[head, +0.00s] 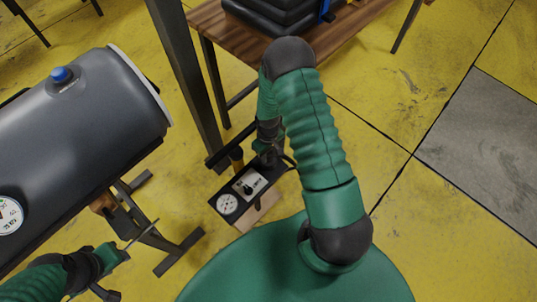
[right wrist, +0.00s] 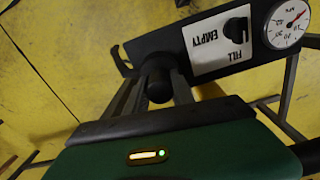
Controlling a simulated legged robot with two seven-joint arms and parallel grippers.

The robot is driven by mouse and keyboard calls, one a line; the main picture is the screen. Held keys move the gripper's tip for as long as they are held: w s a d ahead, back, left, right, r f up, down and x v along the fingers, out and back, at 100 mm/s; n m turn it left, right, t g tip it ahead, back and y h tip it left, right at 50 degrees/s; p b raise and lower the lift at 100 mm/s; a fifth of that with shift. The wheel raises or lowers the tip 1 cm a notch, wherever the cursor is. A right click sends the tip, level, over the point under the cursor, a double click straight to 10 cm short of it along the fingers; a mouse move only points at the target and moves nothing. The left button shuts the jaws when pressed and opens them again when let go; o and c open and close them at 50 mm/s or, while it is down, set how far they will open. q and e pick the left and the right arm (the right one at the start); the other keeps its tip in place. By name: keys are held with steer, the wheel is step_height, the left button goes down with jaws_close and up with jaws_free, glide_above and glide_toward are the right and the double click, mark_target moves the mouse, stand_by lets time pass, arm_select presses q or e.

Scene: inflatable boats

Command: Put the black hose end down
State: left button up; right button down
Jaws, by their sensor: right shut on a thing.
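My right gripper (right wrist: 154,92) is shut on a short black round piece, which looks like the black hose end (right wrist: 160,84). It is held right at the edge of a black panel (right wrist: 208,90) with a FILL/EMPTY plate; I cannot tell whether it touches the panel. In the head view my right arm bends over and down, and its gripper (head: 268,157) is mostly hidden beside the panel (head: 232,213). My left gripper (head: 128,246) is at the lower left, below the dark grey cylinder, and its jaws are unclear.
The dark grey cylinder (head: 85,115) with a blue-capped valve (head: 61,75) rests on a stand at the left. A wooden table (head: 345,22) with black stacked items (head: 262,14) stands at the back. A round gauge (right wrist: 286,23) is on the panel. The yellow floor at the right is clear.

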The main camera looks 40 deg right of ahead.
steer(key=shift+a+f, duration=0.15)
steer(key=c, duration=1.2)
jaws_free()
steer(key=shift+a, duration=0.1)
steer(key=shift+o, duration=0.6)
arm_select(q)
steer(key=shift+f, duration=0.1)
arm_select(e)
steer(key=shift+d, duration=0.25)
arm_select(q)
steer(key=shift+a, duration=0.25)
arm_select(e)
steer(key=shift+a, duration=0.15)
